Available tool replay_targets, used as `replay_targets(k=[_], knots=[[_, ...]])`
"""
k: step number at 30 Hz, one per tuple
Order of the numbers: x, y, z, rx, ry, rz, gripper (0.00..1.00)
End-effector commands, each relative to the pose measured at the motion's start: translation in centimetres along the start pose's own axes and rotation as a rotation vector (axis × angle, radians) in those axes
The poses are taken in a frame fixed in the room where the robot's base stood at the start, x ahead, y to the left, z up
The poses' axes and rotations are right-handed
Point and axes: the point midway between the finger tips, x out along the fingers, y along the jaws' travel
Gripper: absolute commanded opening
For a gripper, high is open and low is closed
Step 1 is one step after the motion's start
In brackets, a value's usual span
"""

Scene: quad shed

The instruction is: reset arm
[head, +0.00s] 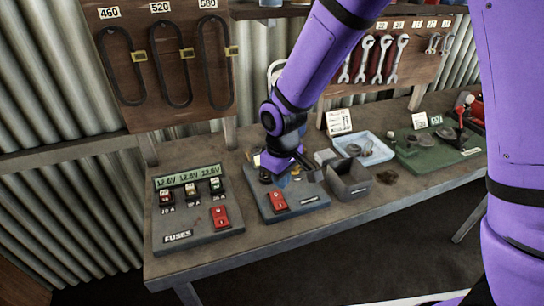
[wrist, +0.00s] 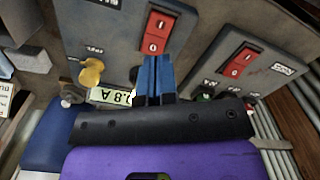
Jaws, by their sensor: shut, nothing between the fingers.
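My arm reaches down over the workbench (head: 225,262). My gripper (head: 284,181) hangs low over the middle grey-blue switch panel (head: 257,195). In the wrist view, the two blue fingers of my gripper (wrist: 155,72) lie together with nothing between them. Their tips point at the panel just below its red switch (wrist: 158,32). I cannot tell whether they touch the panel. A yellow knob (wrist: 91,72) and a display reading 2.8 A (wrist: 112,97) show left of the fingers. The gripper hides part of that panel.
The fuse panel (head: 180,238), with its own red switch, stands to the left. A dark open bin (head: 349,192), a light-blue tray (head: 377,146) and a green mat (head: 420,160) lie to the right. Belts and wrenches hang on boards behind.

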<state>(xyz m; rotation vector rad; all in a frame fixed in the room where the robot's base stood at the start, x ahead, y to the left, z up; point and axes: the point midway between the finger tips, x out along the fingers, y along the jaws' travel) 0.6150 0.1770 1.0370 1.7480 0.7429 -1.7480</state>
Motion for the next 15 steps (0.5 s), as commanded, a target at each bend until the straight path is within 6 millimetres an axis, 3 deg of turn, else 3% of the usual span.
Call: replay_targets(k=[4,7,15], knots=[[-0.4,0.2,0.1,0.006,0.004,0.002,0.0],[-1.9,0.9,0.6,0.031,0.019,0.01,0.0],[-9.6,4.5,4.7,0.174,0.095,0.049,0.0]])
